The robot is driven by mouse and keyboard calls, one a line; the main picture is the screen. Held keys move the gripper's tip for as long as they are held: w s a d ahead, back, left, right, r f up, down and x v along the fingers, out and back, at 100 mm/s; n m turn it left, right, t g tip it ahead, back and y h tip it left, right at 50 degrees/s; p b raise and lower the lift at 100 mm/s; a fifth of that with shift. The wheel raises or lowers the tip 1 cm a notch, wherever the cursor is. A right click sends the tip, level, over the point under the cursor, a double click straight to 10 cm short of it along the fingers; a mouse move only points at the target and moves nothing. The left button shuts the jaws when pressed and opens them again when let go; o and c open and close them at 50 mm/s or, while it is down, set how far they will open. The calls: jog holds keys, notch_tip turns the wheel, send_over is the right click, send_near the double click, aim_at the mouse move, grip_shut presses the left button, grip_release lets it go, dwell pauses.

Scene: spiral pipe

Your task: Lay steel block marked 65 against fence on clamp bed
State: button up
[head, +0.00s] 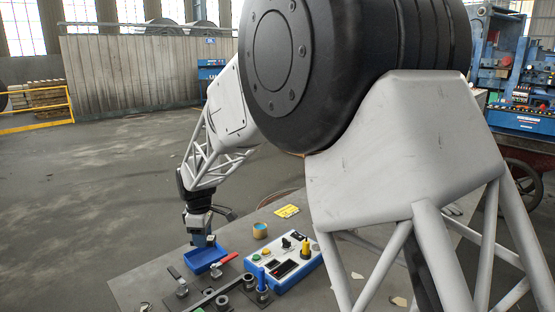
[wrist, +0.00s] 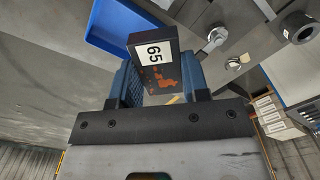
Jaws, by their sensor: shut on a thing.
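The steel block marked 65 (wrist: 155,65) is dark with a white label and rusty patches, seen close up in the wrist view. My gripper (wrist: 160,85) is shut on it, with a blue finger on each side. In the head view my gripper (head: 201,238) is over the table near the blue tray (head: 205,257), and the block cannot be made out there. In the wrist view the blue tray (wrist: 128,22) is just beyond the block at the upper left. I cannot tell for certain which fixture is the clamp bed or its fence.
Metal fittings and a red-handled clamp (head: 224,261) stand on the grey table (head: 140,284) in front of the tray. A blue and white control box (head: 285,262) with knobs is to the right. A small yellow-brown cup (head: 260,231) and a yellow card (head: 287,211) lie behind.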

jog(key=w+d+r+m, duration=0.1)
jog(key=w+d+m, duration=0.4)
jog(key=d, duration=0.8)
jog(key=w+d+r+m, duration=0.2)
jog(key=w+d+m, duration=0.4)
jog(key=d, duration=0.8)
jog(key=w+d+r+m, duration=0.2)
jog(key=w+d+m, duration=0.4)
jog(key=d, duration=0.7)
jog(key=shift+d+r, duration=0.2)
jog(key=shift+d, duration=0.05)
jog(key=shift+s+a, duration=0.1)
jog(key=shift+s, duration=0.05)
